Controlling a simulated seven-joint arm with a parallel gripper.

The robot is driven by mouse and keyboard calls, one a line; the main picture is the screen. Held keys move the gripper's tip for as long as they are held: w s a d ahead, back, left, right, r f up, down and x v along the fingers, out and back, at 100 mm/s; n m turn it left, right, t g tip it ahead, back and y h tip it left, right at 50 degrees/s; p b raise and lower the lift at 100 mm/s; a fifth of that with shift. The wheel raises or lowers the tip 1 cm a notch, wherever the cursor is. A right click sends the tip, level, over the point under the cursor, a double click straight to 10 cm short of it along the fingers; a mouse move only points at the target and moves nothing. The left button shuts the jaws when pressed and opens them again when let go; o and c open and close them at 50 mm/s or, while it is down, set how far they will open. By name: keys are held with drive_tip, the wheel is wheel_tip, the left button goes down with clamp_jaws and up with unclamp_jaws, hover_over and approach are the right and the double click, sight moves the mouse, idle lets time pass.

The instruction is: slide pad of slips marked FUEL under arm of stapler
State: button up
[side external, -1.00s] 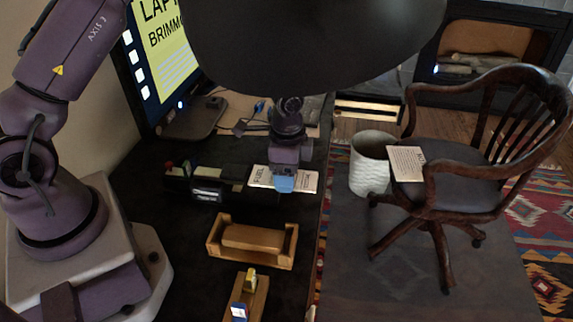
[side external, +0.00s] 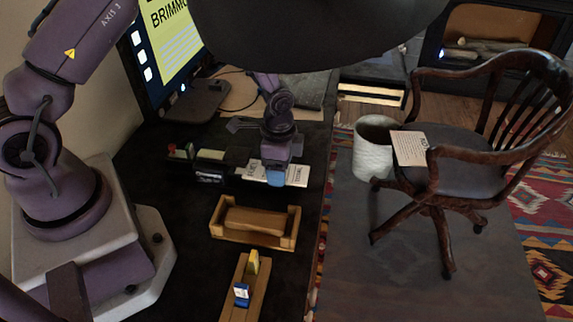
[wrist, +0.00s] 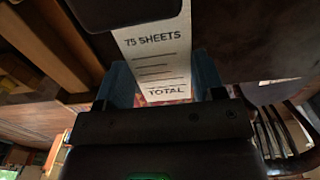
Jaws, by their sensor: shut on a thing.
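The pad of slips (side external: 297,175) is a white printed pad lying flat near the right edge of the dark desk. My gripper (side external: 276,178) points down with blue fingertips and is shut on the pad. In the wrist view the pad (wrist: 157,55) lies between the two blue fingers (wrist: 165,85), showing "75 SHEETS" and "TOTAL". A black rounded part at the top, apparently the stapler's arm (wrist: 125,12), covers the pad's far end. The black stapler (side external: 210,176) is just left of the pad; its exact overlap is hard to see there.
A wooden tray (side external: 223,230) stands in front of the pad, with a wooden holder (side external: 236,308) carrying small yellow and blue items nearer. Small coloured items (side external: 210,154) sit behind the stapler. A monitor (side external: 172,50) stands behind. A black lamp shade (side external: 310,35) overhangs the view.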

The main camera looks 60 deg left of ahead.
drive_tip(key=shift+s+a, duration=1.1)
drive_tip(key=o, duration=1)
drive_tip(key=shift+c, duration=0.2)
wheel_tip(320, 180, up, 13)
